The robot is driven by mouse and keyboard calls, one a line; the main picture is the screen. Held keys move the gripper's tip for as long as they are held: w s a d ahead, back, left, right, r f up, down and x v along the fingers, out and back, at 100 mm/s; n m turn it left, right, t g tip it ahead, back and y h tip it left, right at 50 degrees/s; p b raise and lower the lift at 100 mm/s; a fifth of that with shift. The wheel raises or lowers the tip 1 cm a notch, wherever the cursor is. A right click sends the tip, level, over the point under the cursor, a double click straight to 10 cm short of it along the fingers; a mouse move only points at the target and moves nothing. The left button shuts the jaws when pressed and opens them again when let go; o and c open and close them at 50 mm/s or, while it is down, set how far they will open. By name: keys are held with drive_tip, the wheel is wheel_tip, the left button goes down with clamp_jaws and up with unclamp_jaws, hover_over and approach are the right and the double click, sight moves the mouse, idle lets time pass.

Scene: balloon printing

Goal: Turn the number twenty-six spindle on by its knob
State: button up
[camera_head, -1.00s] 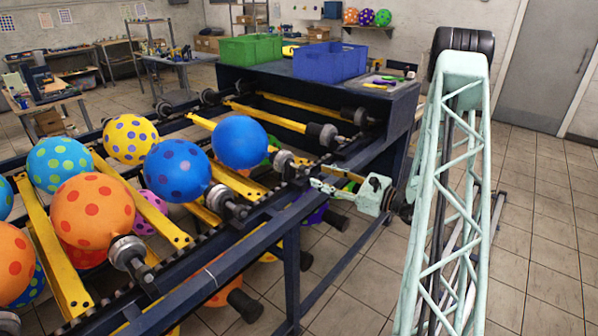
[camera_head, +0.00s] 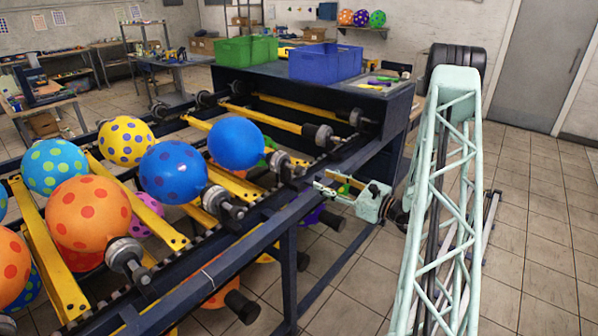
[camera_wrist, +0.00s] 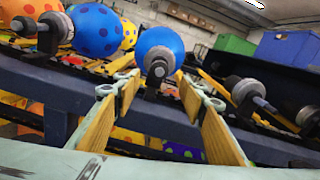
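No spindle number is readable, so I cannot tell which is number twenty-six. The nearest spindle (camera_head: 281,164) to my gripper carries a plain blue balloon (camera_head: 235,143). In the wrist view this spindle's dark knob end (camera_wrist: 157,69) shows between the fingers, beyond their tips, below the blue balloon (camera_wrist: 160,44). My gripper (camera_wrist: 160,82) is open and empty, its yellow-lined fingers spread wide. In the head view my gripper (camera_head: 322,183) is just right of that spindle's end, outside the rack's front rail. I see no contact between fingers and knob.
To the left a spotted blue balloon (camera_head: 173,171) sits on another spindle (camera_head: 220,201). Bare spindles (camera_head: 322,136) lie to the right. The dark blue rack rail (camera_head: 245,243) runs below the fingers. Green (camera_head: 246,50) and blue (camera_head: 325,63) crates stand on the rack's end.

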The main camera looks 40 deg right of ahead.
sight(305, 173)
drive_tip(key=shift+w+a+b, duration=0.25)
drive_tip(key=shift+w+a, duration=0.2)
drive_tip(key=shift+w, duration=1.7)
drive_tip(key=shift+w+a+b, duration=0.3)
drive_tip(key=shift+w+a, duration=0.1)
drive_tip(key=shift+w, duration=1.7)
drive_tip(key=shift+w+a+b, duration=0.25)
drive_tip(key=shift+w+a, duration=0.2)
drive_tip(key=shift+w, duration=1.7)
drive_tip(key=shift+c, duration=0.5)
drive_tip(key=c, duration=0.8)
